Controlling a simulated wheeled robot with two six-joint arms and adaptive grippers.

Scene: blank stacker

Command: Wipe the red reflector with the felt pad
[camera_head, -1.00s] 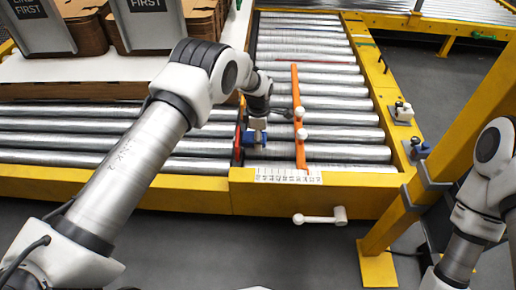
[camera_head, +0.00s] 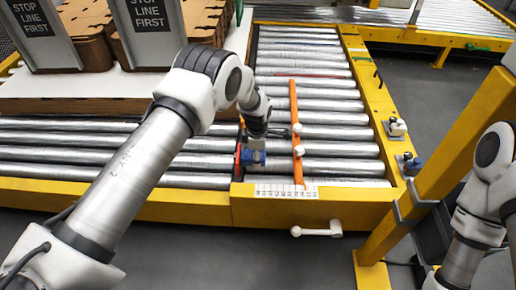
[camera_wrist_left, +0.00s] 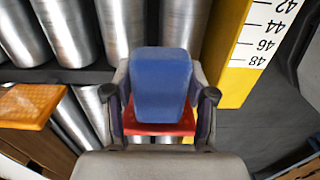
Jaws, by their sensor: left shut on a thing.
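My left gripper (camera_head: 256,145) is shut on a blue block, which looks like the felt pad (camera_head: 253,158), low over the rollers near the conveyor's front rail. In the left wrist view, the felt pad (camera_wrist_left: 160,85) sits between the fingers of my left gripper (camera_wrist_left: 160,97). The red reflector (camera_wrist_left: 160,127) shows just behind and below the pad there, partly hidden. In the head view, a narrow piece of the red reflector (camera_head: 238,158) shows left of the pad. Whether pad and reflector touch is unclear. My right gripper is out of view.
An orange reflector (camera_wrist_left: 30,105) is left of the gripper in the wrist view. An orange bar (camera_head: 295,130) with white knobs stands right of the gripper across the rollers. A scale strip (camera_head: 286,191) lies on the yellow front rail (camera_head: 190,203). Cardboard stacks (camera_head: 85,45) stand back left.

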